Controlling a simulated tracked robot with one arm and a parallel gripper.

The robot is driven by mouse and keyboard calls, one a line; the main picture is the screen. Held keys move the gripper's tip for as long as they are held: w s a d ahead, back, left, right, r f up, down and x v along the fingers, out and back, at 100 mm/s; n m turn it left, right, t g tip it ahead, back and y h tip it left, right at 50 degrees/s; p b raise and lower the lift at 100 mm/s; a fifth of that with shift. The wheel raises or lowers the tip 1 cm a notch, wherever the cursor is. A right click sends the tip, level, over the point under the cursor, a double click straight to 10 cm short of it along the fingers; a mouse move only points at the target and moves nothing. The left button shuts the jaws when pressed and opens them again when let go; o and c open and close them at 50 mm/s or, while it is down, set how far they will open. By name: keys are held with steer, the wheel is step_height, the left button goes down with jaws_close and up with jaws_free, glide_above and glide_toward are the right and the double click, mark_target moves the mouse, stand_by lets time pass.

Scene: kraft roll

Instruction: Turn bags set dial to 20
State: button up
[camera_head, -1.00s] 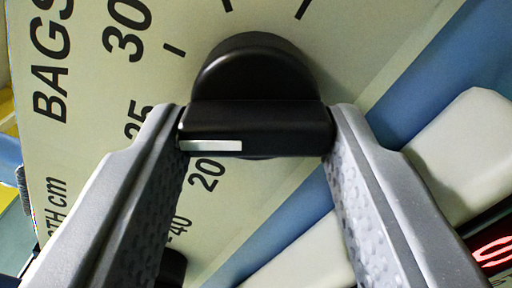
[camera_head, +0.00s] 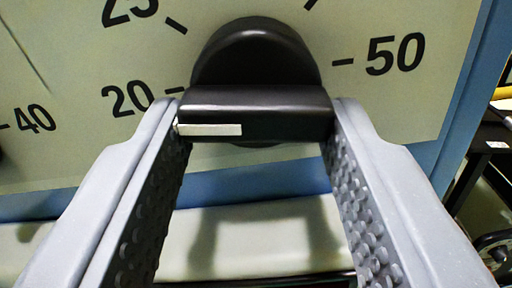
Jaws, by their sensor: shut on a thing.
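The bags set dial is a black round knob (camera_head: 255,45) with a raised grip bar across it, on a cream panel. My gripper (camera_head: 255,118) is shut on the ends of the bar, one grey studded finger on each side. The bar's white pointer line (camera_head: 210,129) faces left, toward the 20 mark (camera_head: 127,98). In this slanted view its end sits a little below the 20 tick. The 25 label is above left, partly cut off, and the 50 label (camera_head: 395,54) is to the right. The fingers hide part of the panel.
A 40 label (camera_head: 28,118) of another scale is at the left, beside a dark shape cut off by the edge. A blue border (camera_head: 240,181) runs under the panel, with a pale ledge (camera_head: 260,240) below. Dark equipment stands at the far right.

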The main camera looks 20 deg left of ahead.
steer(key=shift+f+n, duration=0.25)
steer(key=shift+n, duration=0.75)
steer(key=shift+r, duration=0.1)
steer(key=o, duration=1)
steer(key=shift+w, duration=0.1)
steer(key=shift+r, duration=0.1)
steer(key=shift+v, duration=6.95)
steer(key=shift+d, duration=0.1)
